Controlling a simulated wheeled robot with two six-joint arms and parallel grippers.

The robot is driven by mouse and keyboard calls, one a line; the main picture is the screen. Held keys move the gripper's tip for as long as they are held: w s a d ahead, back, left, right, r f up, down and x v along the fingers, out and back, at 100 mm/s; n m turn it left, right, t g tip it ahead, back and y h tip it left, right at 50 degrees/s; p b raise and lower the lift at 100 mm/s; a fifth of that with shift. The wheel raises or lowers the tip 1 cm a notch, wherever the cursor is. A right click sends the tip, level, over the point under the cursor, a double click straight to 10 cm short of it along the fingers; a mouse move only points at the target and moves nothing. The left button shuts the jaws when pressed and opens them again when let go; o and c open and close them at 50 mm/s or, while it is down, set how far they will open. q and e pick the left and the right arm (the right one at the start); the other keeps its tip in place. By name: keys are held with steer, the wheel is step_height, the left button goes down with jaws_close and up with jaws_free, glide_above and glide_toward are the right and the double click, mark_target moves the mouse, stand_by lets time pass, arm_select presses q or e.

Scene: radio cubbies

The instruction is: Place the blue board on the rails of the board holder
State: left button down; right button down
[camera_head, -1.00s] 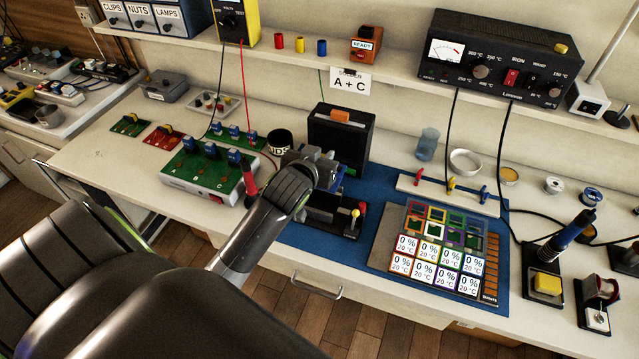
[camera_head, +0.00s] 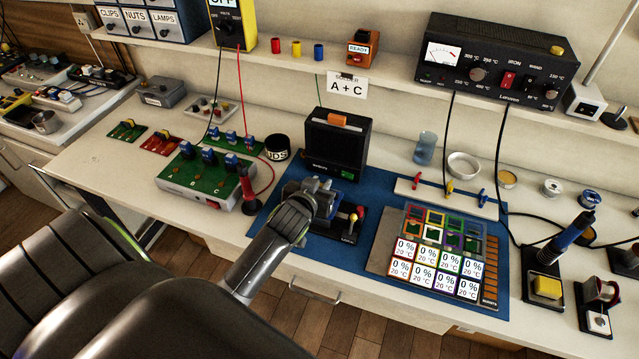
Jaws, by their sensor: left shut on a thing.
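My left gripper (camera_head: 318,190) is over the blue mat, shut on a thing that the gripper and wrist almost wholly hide. I take it to be the blue board, as no blue board shows elsewhere. The board holder (camera_head: 347,228) is a dark low fixture with a red and a yellow knob on the mat. My gripper is above its left part and hides much of it, including most of the rails. I cannot tell whether the held thing touches the rails. My right gripper is not in view.
A black boxy unit (camera_head: 336,146) stands just behind my gripper. A green panel with blue parts (camera_head: 205,172) is to the left, a black tin (camera_head: 277,148) behind it. A grid of labelled tiles (camera_head: 437,255) lies right on the blue mat (camera_head: 384,200). A green board (camera_head: 127,131) and red board (camera_head: 161,142) lie far left.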

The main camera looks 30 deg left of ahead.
arm_select(q)
steer(key=shift+f, duration=0.45)
steer(key=c, duration=1.3)
jaws_free()
steer(key=shift+o, duration=0.2)
steer(key=shift+r, duration=0.1)
steer(key=r+v, duration=0.1)
steer(key=v, duration=1.1)
steer(key=shift+r, duration=0.1)
